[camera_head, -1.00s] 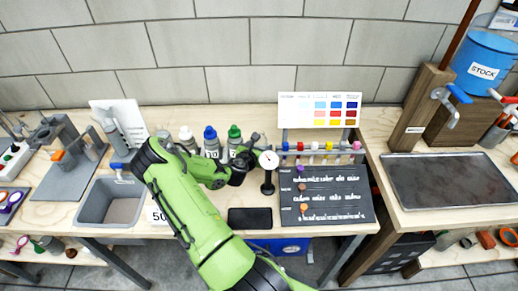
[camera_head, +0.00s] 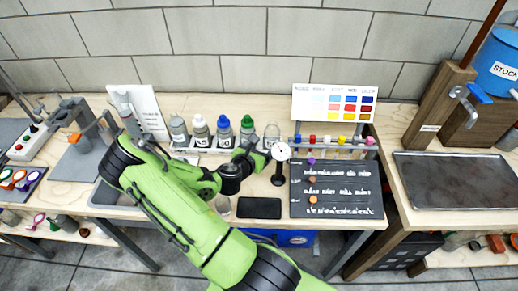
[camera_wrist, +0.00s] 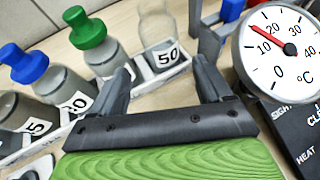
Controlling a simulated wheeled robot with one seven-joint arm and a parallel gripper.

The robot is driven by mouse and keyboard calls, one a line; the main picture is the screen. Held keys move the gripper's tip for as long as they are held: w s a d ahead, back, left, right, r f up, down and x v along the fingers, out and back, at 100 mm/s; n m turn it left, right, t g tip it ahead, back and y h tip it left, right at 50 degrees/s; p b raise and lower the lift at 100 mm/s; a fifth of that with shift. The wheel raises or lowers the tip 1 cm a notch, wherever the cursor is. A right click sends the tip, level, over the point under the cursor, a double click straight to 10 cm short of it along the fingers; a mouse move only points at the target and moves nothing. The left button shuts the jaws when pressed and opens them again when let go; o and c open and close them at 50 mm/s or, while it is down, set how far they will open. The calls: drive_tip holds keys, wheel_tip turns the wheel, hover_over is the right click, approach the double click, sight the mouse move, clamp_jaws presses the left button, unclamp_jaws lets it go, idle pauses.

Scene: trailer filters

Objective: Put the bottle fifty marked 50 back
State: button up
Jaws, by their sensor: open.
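The clear bottle marked 50 (camera_wrist: 158,25) stands upright in the white rack (camera_wrist: 22,152), beside the green-capped bottle (camera_wrist: 93,42), in the wrist view. Its top is cut off there. In the head view the bottle (camera_head: 272,132) is at the right end of the row, with no coloured cap visible. My gripper (camera_wrist: 161,70) is open in front of it, its fingers apart and nothing clearly held between them. In the head view my gripper (camera_head: 254,157) is small and partly hidden by my wrist.
A blue-capped bottle (camera_wrist: 25,68) and other bottles fill the row leftward. A dial thermometer (camera_wrist: 285,48) stands close on the right. A dark lettered board (camera_head: 335,190), a black pad (camera_head: 259,208) and a colour chart (camera_head: 333,104) are nearby. My arm covers much of the grey basin.

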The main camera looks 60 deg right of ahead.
drive_tip(key=shift+s+a+r, duration=0.1)
drive_tip(key=shift+a+r, duration=0.15)
drive_tip(key=shift+a, duration=0.3)
drive_tip(key=w+a+r+m+t+y, duration=0.1)
drive_tip(key=w+a+r+m+y, duration=0.15)
drive_tip(key=a+m, duration=0.35)
drive_tip(key=w+a+r+m+y, duration=0.1)
drive_tip(key=a+r+m+y, duration=0.35)
drive_tip(key=a, duration=0.35)
drive_tip(key=w+a+r+m+t+y, duration=0.1)
drive_tip(key=w+a+r+m+y, duration=0.15)
drive_tip(key=a+m, duration=0.4)
drive_tip(key=s+a+r+m+t+y, duration=0.1)
drive_tip(key=s+a+r+y, duration=0.1)
drive_tip(key=s+a+r, duration=0.3)
drive_tip(key=s+a+r+t+y, duration=0.1)
drive_tip(key=s+a+r+y, duration=0.1)
drive_tip(key=s+a+r, duration=0.4)
drive_tip(key=a+r, duration=0.1)
drive_tip(key=a, duration=0.4)
drive_tip(key=shift+m+t, duration=0.3)
drive_tip(key=shift+m, duration=0.1)
